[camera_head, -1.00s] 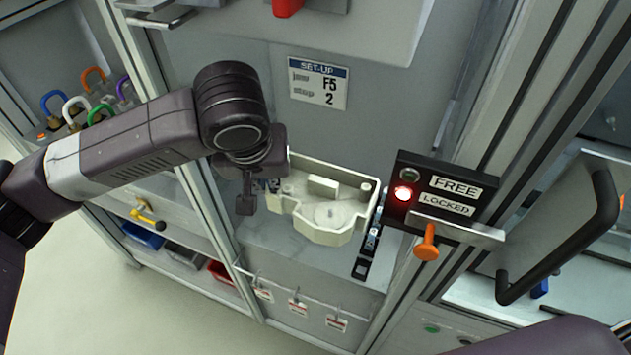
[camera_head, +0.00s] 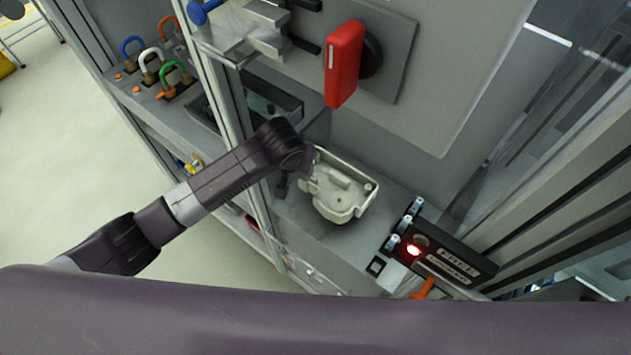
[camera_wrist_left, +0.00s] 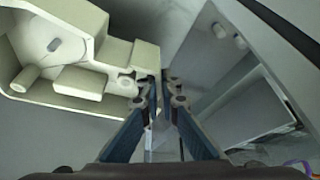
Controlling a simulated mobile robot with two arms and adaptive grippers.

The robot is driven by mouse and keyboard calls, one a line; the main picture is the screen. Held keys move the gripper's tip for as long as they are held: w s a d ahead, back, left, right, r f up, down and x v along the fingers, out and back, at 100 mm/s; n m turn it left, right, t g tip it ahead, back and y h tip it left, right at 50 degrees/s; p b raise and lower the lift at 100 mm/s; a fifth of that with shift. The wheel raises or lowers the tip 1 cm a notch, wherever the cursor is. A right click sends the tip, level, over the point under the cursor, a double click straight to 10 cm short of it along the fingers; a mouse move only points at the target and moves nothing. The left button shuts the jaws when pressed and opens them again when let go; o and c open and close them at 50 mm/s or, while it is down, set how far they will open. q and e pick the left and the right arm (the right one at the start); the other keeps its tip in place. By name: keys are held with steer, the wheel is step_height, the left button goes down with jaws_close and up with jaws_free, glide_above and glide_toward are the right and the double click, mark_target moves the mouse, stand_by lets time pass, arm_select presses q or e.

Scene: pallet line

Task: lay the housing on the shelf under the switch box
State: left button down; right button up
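The housing (camera_head: 345,207) is a cream, open-topped tray with uneven walls and small bosses inside. In the head view it is over the grey shelf (camera_head: 300,222), below the red-handled switch box (camera_head: 398,70). I cannot tell whether it touches the shelf. My left gripper (camera_head: 296,182) is at its left edge. In the left wrist view the fingers (camera_wrist_left: 163,90) are close together at the edge of the housing (camera_wrist_left: 62,45), apparently shut on its wall. The exact contact is hard to see. My right gripper is not in view.
A black panel (camera_head: 447,257) with a lit red lamp and an orange knob stands right of the housing, with small clips (camera_head: 402,228) along it. Colored padlocks (camera_head: 150,65) stand at the upper left. A frame post (camera_head: 228,100) rises left of the shelf.

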arm_select(q)
steer(key=shift+w+d+f+p, duration=0.1)
steer(key=shift+f+p, duration=0.3)
steer(key=shift+f, duration=2.7)
steer(key=shift+f, duration=0.1)
steer(key=shift+f, duration=0.15)
steer(key=c, duration=2.2)
jaws_free()
steer(key=shift+o, duration=0.2)
steer(key=shift+r, duration=0.4)
steer(key=b+v, duration=0.1)
steer(key=v, duration=1)
steer(key=shift+s+r, duration=0.3)
